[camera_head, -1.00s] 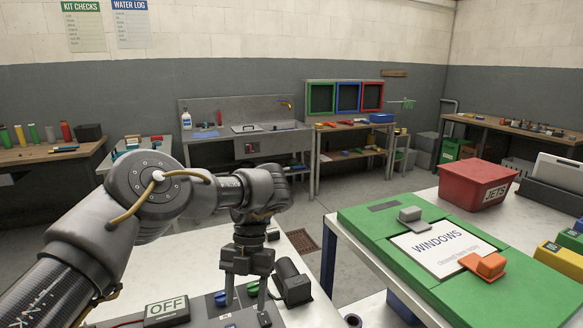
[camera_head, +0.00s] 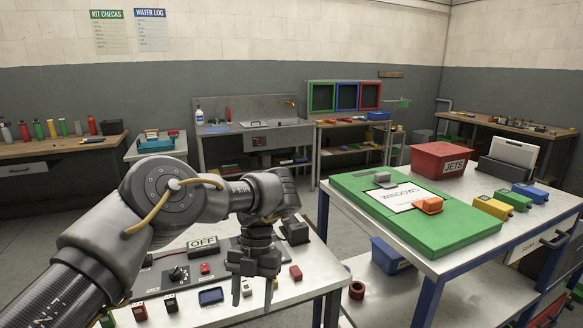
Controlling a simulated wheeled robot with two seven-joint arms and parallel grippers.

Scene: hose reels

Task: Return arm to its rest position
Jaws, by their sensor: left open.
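My left arm comes in from the lower left. My left gripper (camera_head: 252,294) points down over the white table (camera_head: 318,278), with its two fingers apart and nothing between them. It hangs in front of a dark panel with an OFF sign (camera_head: 203,243) and covers part of that panel. Small coloured pieces lie around it, among them a red one (camera_head: 295,272) just right of the fingers and a blue one (camera_head: 211,296) to the left. I cannot tell how high the fingertips are above the table. My right gripper is not in view.
At right, a blue-legged bench (camera_head: 470,262) carries a green board (camera_head: 455,236) with a WINDOWS card (camera_head: 400,196), a red JETS bin (camera_head: 442,160) and small coloured boxes. A blue bin (camera_head: 388,254) and red roll (camera_head: 357,290) are on its lower shelf. Floor shows between the tables.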

